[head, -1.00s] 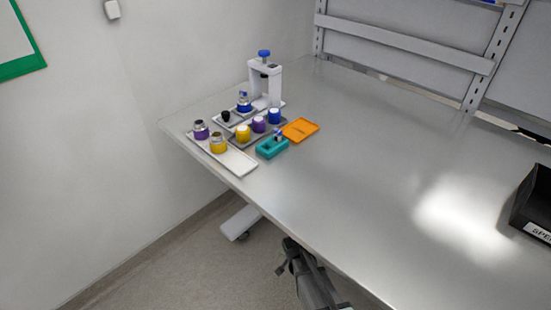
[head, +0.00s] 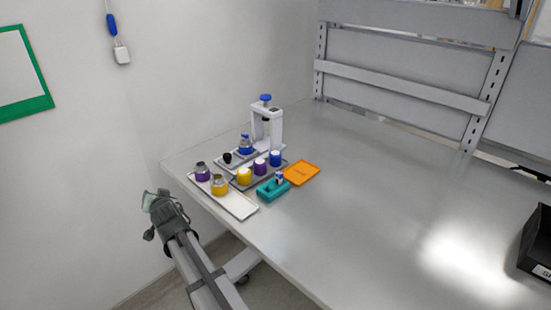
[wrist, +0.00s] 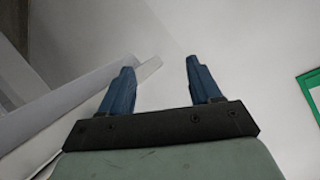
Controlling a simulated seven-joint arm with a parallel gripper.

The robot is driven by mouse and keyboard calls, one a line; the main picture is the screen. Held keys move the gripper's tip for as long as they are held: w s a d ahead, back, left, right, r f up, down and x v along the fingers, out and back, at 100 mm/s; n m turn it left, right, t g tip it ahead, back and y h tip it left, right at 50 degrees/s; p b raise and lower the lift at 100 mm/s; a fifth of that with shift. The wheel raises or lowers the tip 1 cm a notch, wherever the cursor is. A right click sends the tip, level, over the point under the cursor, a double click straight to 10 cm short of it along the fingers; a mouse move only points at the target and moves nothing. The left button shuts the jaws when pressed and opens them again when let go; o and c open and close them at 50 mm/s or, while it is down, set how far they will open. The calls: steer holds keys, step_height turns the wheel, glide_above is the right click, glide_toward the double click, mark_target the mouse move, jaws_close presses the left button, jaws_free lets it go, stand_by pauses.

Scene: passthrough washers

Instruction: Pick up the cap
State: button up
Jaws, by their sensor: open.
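My gripper (head: 154,208) is in front of and to the left of the table's near left corner, apart from everything on it. In the wrist view its two blue fingers (wrist: 159,65) are spread with nothing between them. I cannot tell for certain which thing is the cap. A small black piece (head: 227,158) sits on the rear tray. Yellow (head: 244,176), purple (head: 260,166) and blue (head: 275,158) pieces with pale tops stand in a row on a grey tray. A purple jar (head: 202,172) and a yellow jar (head: 219,186) stand on the white tray (head: 238,206).
A white press-like stand (head: 277,127) with a blue knob and a blue-based bottle (head: 245,145) are at the back. A teal block (head: 272,190) and an orange tray (head: 301,173) lie right of the jars. The table's middle is clear; a black bin (head: 536,242) is far right.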

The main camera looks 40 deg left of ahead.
steer(key=w+a+r+n+h, duration=0.1)
steer(key=w+r, duration=0.2)
steer(key=w+a+r+n+h, duration=0.1)
steer(key=w+r+n, duration=0.1)
steer(key=w+r, duration=0.1)
steer(key=w+a+r+n+h, duration=0.1)
steer(key=w+a+r+n, duration=0.1)
steer(key=w, duration=0.3)
steer(key=shift+w+r, duration=0.2)
steer(key=shift+r, duration=0.2)
steer(key=w+r+n+h, duration=0.3)
steer(key=w+r+n, duration=0.15)
steer(key=w, duration=0.45)
step_height(320, 180, up, 3)
steer(key=n+g+h, duration=0.2)
steer(key=g+h, duration=0.1)
steer(key=h, duration=0.3)
glide_above(276, 153)
steer(key=d, duration=0.1)
steer(key=f, duration=0.4)
steer(key=a+f, duration=0.1)
steer(key=f, duration=0.7)
steer(key=shift+a+f, duration=0.15)
steer(key=shift+f, duration=0.25)
steer(key=shift+c, duration=0.3)
